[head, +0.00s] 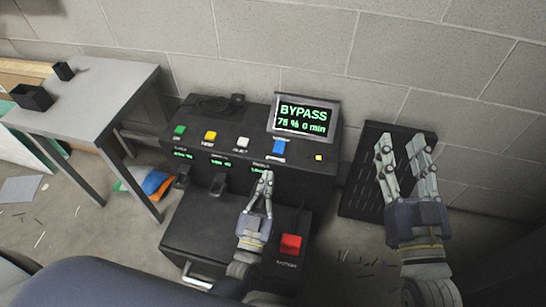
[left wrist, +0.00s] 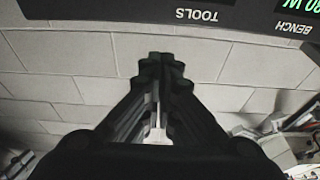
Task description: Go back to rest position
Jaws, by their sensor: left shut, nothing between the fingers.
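My left gripper (head: 266,178) is shut and empty. In the head view its fingertips overlap the front of the black console (head: 318,160); I cannot tell whether they touch it. In the left wrist view the closed fingers (left wrist: 160,62) point toward a block wall. My right gripper (head: 405,143) is open and empty to the right of the console, in front of a dark perforated panel (head: 358,190).
The console carries a screen (head: 304,115) reading BYPASS, plus green, yellow, white and blue buttons. A red button (head: 290,244) sits on the lower black box (head: 190,235). A grey table (head: 95,90) with two black open boxes stands at left. Scraps litter the floor.

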